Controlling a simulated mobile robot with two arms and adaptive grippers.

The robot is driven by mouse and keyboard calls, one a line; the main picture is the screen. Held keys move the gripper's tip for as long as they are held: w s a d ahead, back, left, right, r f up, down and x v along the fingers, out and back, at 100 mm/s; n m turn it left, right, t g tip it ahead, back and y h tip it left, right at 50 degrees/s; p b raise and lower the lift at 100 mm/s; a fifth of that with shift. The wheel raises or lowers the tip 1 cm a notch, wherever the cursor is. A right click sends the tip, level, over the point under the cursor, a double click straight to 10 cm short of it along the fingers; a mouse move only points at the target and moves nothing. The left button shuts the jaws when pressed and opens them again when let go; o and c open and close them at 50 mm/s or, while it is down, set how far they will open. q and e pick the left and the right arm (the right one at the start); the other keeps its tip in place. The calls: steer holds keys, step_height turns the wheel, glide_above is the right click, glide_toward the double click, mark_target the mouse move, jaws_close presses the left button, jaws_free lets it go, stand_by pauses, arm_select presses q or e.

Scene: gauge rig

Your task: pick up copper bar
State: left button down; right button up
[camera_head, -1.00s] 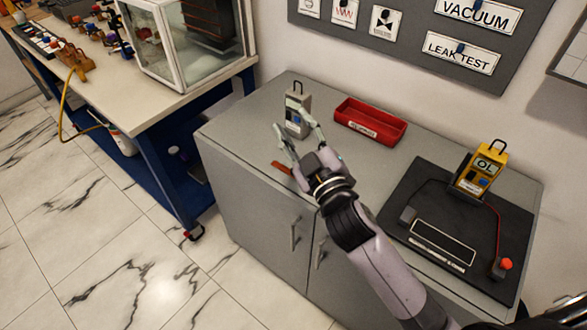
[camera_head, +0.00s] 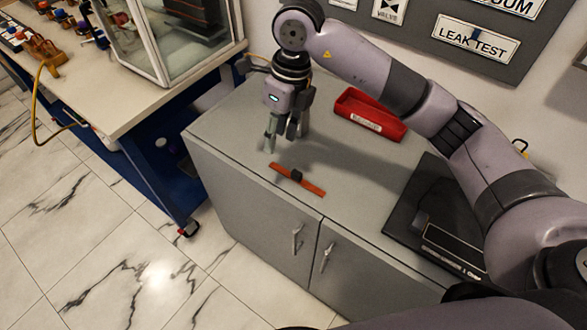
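The copper bar (camera_head: 314,188) lies flat on the grey cabinet top (camera_head: 235,128), near its front edge. It is a thin orange-brown strip with a small dark block (camera_head: 296,175) at its middle. My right gripper (camera_head: 281,145) points down above the cabinet top, behind and to the left of the bar. Its fingers look apart with nothing between them, and it does not touch the bar. My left gripper is not in view.
A red tray (camera_head: 370,114) stands behind and right of the bar. A black mat (camera_head: 408,203) lies at the right, partly hidden by my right arm. A workbench (camera_head: 130,103) with a glass-sided case stands at the left. The cabinet top around the bar is clear.

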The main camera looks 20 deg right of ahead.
steer(key=r+h, duration=0.1)
steer(key=h, duration=0.1)
glide_above(297, 173)
steer(key=shift+m, duration=0.3)
step_height(297, 173, down, 11)
steer(key=shift+s+r+p, duration=0.15)
steer(key=shift+r+p, duration=0.05)
steer(key=shift+p, duration=1.05)
steer(key=shift+a+f, duration=0.1)
steer(key=shift+f, duration=0.5)
steer(key=f+p, duration=0.2)
steer(key=f, duration=0.2)
steer(key=shift+w, duration=0.2)
steer(key=shift+f, duration=0.65)
steer(key=shift+c, duration=0.4)
jaws_close()
